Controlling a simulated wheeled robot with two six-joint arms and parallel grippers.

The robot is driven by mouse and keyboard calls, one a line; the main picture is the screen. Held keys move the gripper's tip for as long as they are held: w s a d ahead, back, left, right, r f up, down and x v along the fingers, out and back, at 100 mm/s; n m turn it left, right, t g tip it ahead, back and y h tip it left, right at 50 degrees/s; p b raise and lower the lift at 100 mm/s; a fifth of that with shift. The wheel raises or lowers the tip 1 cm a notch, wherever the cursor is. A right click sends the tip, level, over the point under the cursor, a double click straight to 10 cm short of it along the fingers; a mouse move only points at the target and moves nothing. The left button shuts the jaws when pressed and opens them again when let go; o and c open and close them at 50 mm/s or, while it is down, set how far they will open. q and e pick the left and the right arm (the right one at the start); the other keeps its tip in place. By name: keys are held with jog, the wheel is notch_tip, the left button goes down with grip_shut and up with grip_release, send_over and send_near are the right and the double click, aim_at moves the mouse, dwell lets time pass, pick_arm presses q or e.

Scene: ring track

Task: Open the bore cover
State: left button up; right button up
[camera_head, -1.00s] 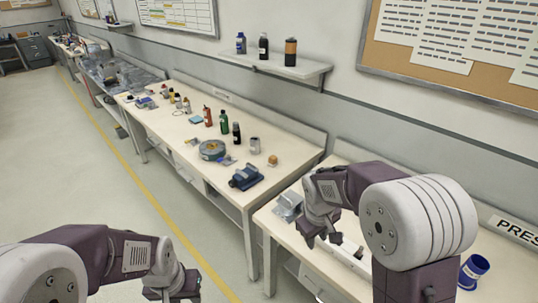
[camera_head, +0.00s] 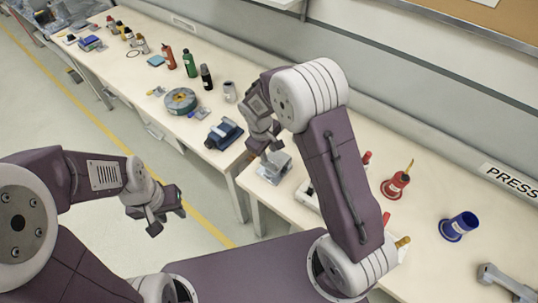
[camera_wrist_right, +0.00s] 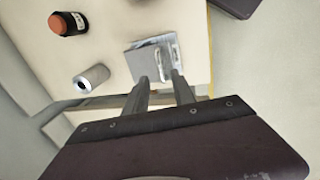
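A grey metal fixture with an upright plate (camera_head: 275,168) sits at the left end of the near workbench; it also shows in the right wrist view (camera_wrist_right: 140,62). I cannot tell for sure which part of it is the bore cover. My right gripper (camera_head: 264,148) is just above and behind the fixture in the head view. In the right wrist view its two fingers (camera_wrist_right: 160,82) are apart, with nothing between them, and point at the fixture without clear contact. My left gripper (camera_head: 166,220) hangs over the floor at left, its fingers apart and empty.
The near bench holds a red spool-like item (camera_head: 396,185), a blue cup (camera_head: 459,226) and a grey wrench-like tool (camera_head: 505,283). The far bench holds a blue vise-like block (camera_head: 224,134), a round green-grey disc (camera_head: 181,101) and several bottles. My right arm hides part of the near bench.

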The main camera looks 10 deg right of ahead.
aim_at(270, 160)
jog(key=shift+w+d+f, duration=0.1)
jog(key=shift+d+f, duration=0.05)
jog(key=shift+f, duration=0.85)
jog(key=shift+w+d+f, duration=0.1)
jog(key=shift+f, duration=0.85)
grip_shut()
